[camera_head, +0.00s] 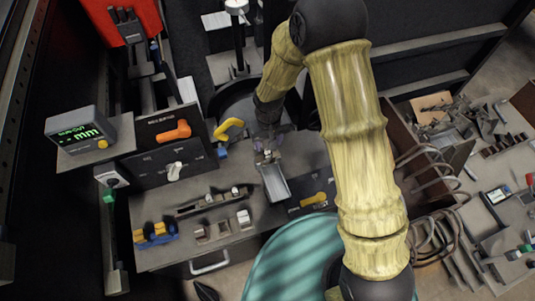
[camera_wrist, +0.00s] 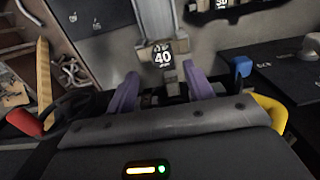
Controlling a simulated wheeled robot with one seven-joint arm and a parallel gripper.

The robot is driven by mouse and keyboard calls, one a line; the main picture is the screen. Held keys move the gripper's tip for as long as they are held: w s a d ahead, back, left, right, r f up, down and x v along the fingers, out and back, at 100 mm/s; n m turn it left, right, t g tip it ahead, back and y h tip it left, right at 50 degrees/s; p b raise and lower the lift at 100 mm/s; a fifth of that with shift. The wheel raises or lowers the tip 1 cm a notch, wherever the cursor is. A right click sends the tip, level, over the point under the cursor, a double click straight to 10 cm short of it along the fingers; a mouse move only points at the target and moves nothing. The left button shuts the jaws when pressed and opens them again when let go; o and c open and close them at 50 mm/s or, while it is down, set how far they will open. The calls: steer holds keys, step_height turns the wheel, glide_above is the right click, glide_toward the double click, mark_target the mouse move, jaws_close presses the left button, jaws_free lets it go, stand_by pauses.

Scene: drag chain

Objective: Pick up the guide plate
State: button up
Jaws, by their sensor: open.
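A grey metal channel-like piece with a "40" label (camera_wrist: 163,57) lies straight ahead of my gripper in the wrist view. I take it for the guide plate, but cannot be sure. In the head view a pale metal channel (camera_head: 275,184) lies on the grey bench top, just below my gripper (camera_head: 268,142). In the wrist view the two purple fingers of my gripper (camera_wrist: 162,90) stand apart on both sides of the labelled end. The fingers are open, and I cannot tell whether they touch it. My arm and wrist hide part of the bench.
A yellow handle (camera_head: 229,127), an orange handle (camera_head: 174,132) and a measuring display (camera_head: 78,130) stand left of my gripper. Small blocks (camera_head: 222,228) and a dark rail (camera_head: 212,199) lie on the bench. A yellow-handled dark box (camera_head: 313,199) is close on the right.

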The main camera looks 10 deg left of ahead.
mark_target(267, 151)
steer(key=shift+f, duration=0.2)
steer(key=f, duration=0.1)
steer(key=f+p, duration=0.2)
steer(key=f, duration=0.1)
steer(key=shift+s+a+f, duration=0.1)
steer(key=shift+s+a, duration=0.05)
steer(key=shift+s, duration=0.15)
steer(key=shift+f, duration=0.4)
steer(key=shift+c, duration=0.4)
jaws_close()
